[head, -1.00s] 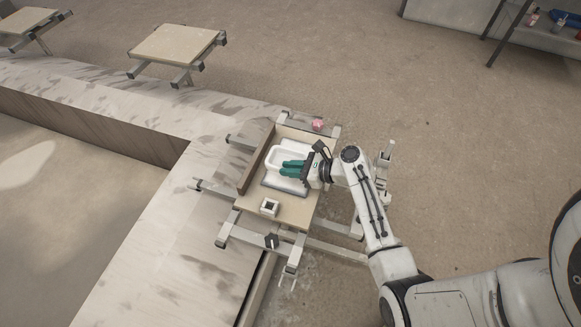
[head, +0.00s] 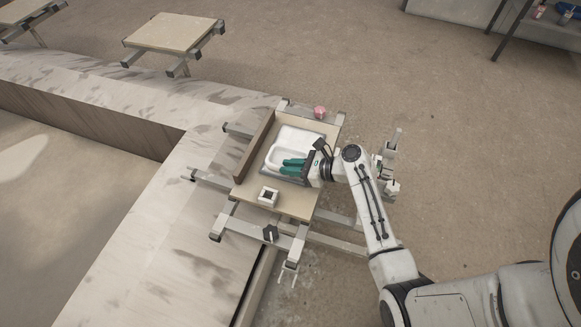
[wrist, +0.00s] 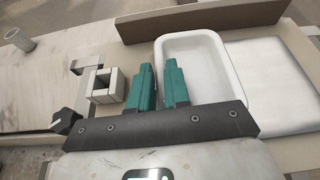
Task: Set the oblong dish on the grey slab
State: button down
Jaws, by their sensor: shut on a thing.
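The white oblong dish (head: 272,157) is a shallow tray with a raised rim. My gripper (head: 291,167) is shut on its near wall, with one green finger inside the dish and the other outside. The dish also shows in the wrist view (wrist: 195,62), where it looks about level. A flat, pale slab (head: 302,137) lies beside the dish and shows as whitish in the wrist view (wrist: 275,85). A grey edge shows below the dish in the head view. I cannot tell whether the dish touches what is under it.
A small white block with a square hole (head: 268,196) stands on the beige board (head: 285,205). A brown upright strip (head: 252,147) bounds the board's far side. A pink object (head: 320,112) sits near its upper corner. Metal frame bars surround the board.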

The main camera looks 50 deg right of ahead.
jog(key=shift+f, duration=0.45)
dwell(0.5)
jog(key=c, duration=1)
grip_release()
jog(key=shift+s, duration=0.1)
jog(key=p+v, duration=0.1)
jog(key=v, duration=0.9)
jog(key=shift+s+r, duration=0.15)
jog(key=shift+s, duration=0.1)
